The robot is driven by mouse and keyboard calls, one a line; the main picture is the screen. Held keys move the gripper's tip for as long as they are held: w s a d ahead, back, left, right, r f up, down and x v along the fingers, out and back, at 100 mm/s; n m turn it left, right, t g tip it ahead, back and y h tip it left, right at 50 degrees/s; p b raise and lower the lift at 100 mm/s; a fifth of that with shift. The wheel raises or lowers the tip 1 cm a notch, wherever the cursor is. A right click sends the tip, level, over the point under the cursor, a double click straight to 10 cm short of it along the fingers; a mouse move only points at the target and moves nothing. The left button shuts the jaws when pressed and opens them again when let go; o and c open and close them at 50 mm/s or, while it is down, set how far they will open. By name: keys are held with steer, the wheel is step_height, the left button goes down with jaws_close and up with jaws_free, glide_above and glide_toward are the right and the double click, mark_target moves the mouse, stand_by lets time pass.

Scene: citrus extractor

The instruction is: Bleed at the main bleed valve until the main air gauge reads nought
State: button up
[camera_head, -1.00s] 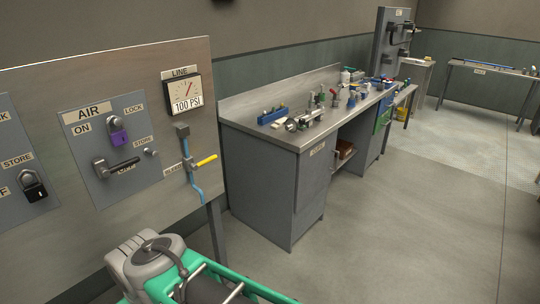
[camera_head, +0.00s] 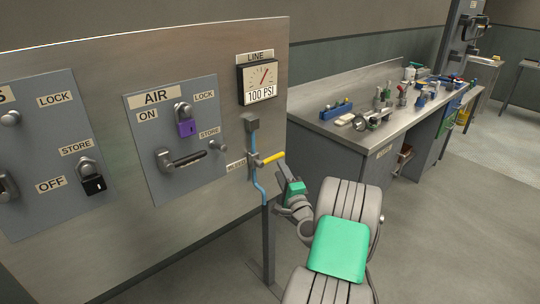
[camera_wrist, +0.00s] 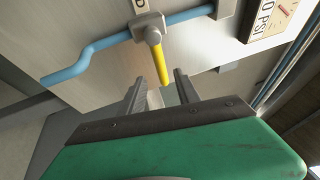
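The gauge (camera_head: 259,80) labelled LINE reads 100 PSI on the panel. Below it a bleed valve (camera_head: 257,160) sits on a blue pipe (camera_head: 255,180), its label partly hidden. Its yellow handle (camera_head: 273,157) points right and slightly up. In the wrist view the yellow handle (camera_wrist: 161,65) points towards my gripper (camera_wrist: 158,78). The two fingers are open and apart, with the handle's tip at or just beyond the gap between them; contact cannot be told. In the head view my gripper (camera_head: 284,170) is just below and right of the handle.
The AIR plate (camera_head: 150,125) has a purple padlock (camera_head: 187,128) at LOCK and a lever (camera_head: 185,160). A black padlock (camera_head: 94,184) hangs on the plate to the left. A workbench (camera_head: 330,99) with tools stands right. The floor to the right is clear.

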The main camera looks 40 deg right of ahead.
mark_target(276, 157)
steer(key=p+x, duration=0.1)
steer(key=x, duration=0.2)
steer(key=d+p+x, duration=0.1)
steer(key=x, duration=0.3)
steer(key=shift+w+d+r+p, duration=0.1)
steer(key=shift+r+p, duration=0.05)
steer(key=shift+p, duration=0.15)
steer(key=shift+c, duration=0.6)
jaws_close()
stand_by(0.4)
